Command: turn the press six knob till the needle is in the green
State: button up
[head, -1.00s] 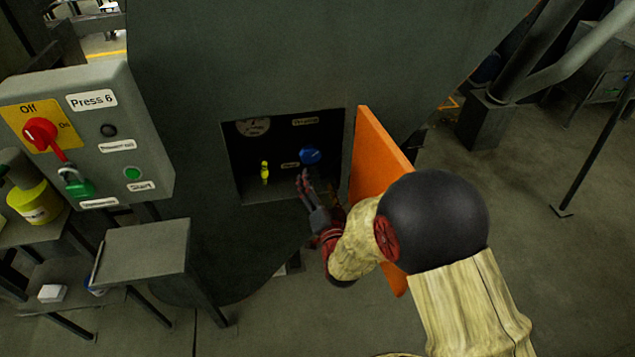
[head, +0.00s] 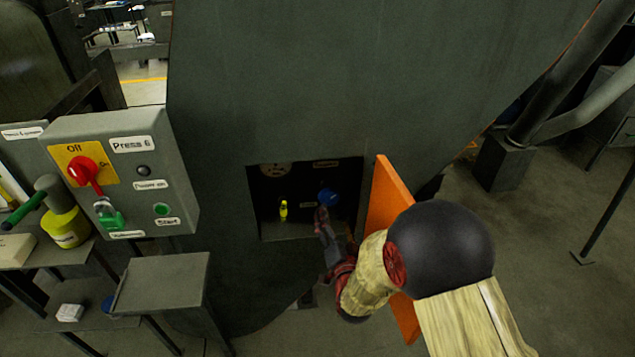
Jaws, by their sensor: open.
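The blue knob (head: 328,197) sits inside a dark recess in the large grey press body (head: 350,80), at the recess's right side. The round gauge (head: 275,169) is at the recess's upper left, partly cut off by the upper edge; its needle and any green band are too small to read. My gripper (head: 321,214) is at the recess opening, just below the knob. Its fingers are small and dark here, and I cannot tell whether they touch the knob. The control box labelled Press 6 (head: 132,144) is at the left.
An orange door (head: 390,195) stands open at the recess's right, close beside my arm. A yellow fitting (head: 283,210) is inside the recess at the left.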

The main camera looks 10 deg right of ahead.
aim_at(329, 200)
jog(key=w+r+n+g+p, duration=0.3)
jog(key=w+r+p, duration=0.1)
jog(key=p, duration=0.5)
jog(key=shift+w+d+f+n+g, duration=0.2)
jog(key=shift+w+f+n+g, duration=0.05)
jog(key=shift+w+f+n, duration=1.4)
jog(key=shift+w+d+f+n+g, duration=0.15)
jog(key=shift+w+f+n+g, duration=0.1)
jog(key=shift+w+f+n, duration=1.35)
jog(key=shift+w+r+m, duration=0.15)
jog(key=shift+w+m, duration=0.1)
jog(key=shift+m, duration=0.2)
jog(key=shift+c, duration=0.4)
jog(key=c, duration=1.1)
jog(key=shift+b, duration=0.4)
